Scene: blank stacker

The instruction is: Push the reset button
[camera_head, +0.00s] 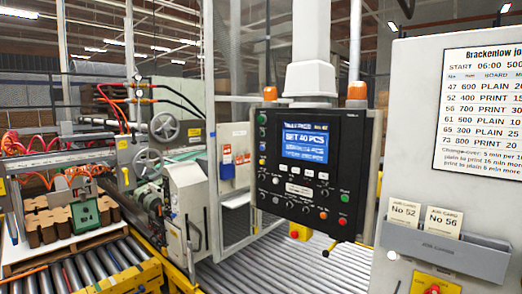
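A black control panel (308,170) hangs from a light grey column in the middle of the view. Its blue screen (305,145) reads "SET 40 PCS". Rows of small knobs and buttons lie below and beside the screen. A green button (345,197) and a red button (342,221) sit at the panel's lower right. The small labels are too blurred to tell which one is the reset button. A red button on a yellow box (436,284) is partly cut off at the bottom right. Neither of my grippers is in view.
A grey cabinet (410,130) at the right carries a schedule sheet (490,95) and a card holder (445,248) with cards 52 and 56. Roller conveyors (255,275) run below the panel. Brown cardboard pieces (45,225) stand on a pallet at the left, beside machinery with handwheels.

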